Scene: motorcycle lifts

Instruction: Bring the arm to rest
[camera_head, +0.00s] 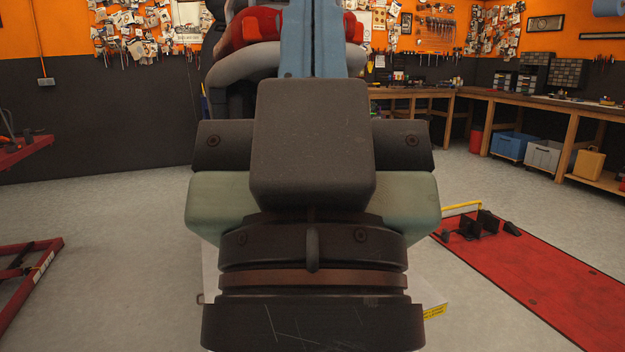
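A large stack of parts of my own body fills the middle of the head view, with a dark grey block, pale green sides and dark round bands below. Above it rise blue, red and grey parts, cut off by the top edge. I cannot tell for sure which of these belong to my arm. My gripper is not seen in this view, so whether it is open or shut does not show.
Another red lift frame (30,270) is at left. Wooden workbenches (545,107) line the back right. Grey floor (110,220) is clear at left.

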